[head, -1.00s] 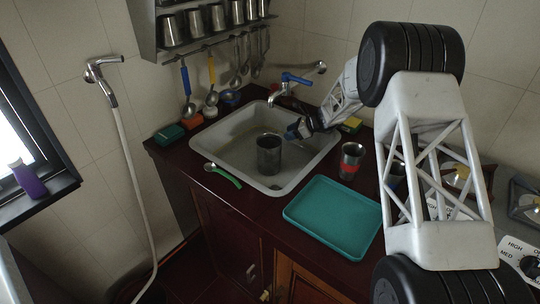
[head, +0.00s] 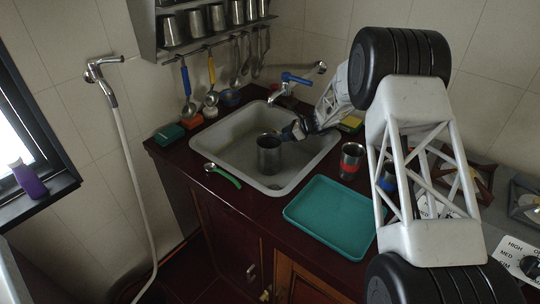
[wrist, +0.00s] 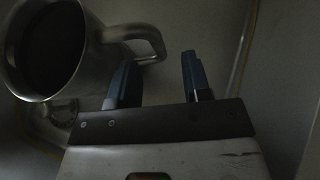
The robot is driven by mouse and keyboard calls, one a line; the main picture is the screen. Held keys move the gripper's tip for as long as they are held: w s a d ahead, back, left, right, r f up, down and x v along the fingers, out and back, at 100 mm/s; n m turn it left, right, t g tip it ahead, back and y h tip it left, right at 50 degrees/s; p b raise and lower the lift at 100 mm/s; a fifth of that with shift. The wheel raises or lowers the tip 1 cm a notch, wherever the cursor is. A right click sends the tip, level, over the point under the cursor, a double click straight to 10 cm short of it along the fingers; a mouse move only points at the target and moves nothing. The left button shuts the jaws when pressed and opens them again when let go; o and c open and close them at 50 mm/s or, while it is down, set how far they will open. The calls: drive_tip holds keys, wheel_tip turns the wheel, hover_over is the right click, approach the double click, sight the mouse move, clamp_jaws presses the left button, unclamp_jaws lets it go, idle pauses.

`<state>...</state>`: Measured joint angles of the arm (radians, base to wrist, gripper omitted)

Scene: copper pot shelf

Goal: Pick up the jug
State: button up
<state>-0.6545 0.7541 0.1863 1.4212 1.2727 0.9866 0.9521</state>
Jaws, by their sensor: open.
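The jug is a dark grey metal jug (head: 268,157) standing upright in the sink (head: 226,131). In the wrist view the jug (wrist: 84,62) is at the upper left, and its handle (wrist: 140,38) points right toward my fingers. My gripper (head: 296,130) is over the sink, just right of the jug's rim in the head view. In the wrist view my gripper (wrist: 157,78) is open with two blue fingers apart. The handle's end lies ahead of the gap, closer to the left finger. I cannot tell whether that finger touches it.
A teal tray (head: 330,216) lies on the counter in front. A cup with a red band (head: 350,161) stands right of the sink. A green-handled spoon (head: 222,174) lies at the sink's front left edge. The tap (head: 285,88) is behind. Metal cups (head: 218,17) sit on the shelf.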

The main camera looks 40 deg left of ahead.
drive_tip(key=shift+a, duration=0.1)
drive_tip(key=shift+x, duration=2.55)
drive_tip(key=shift+s, duration=0.15)
drive_tip(key=shift+c, duration=0.3)
clamp_jaws()
drive_tip(key=shift+r, duration=0.1)
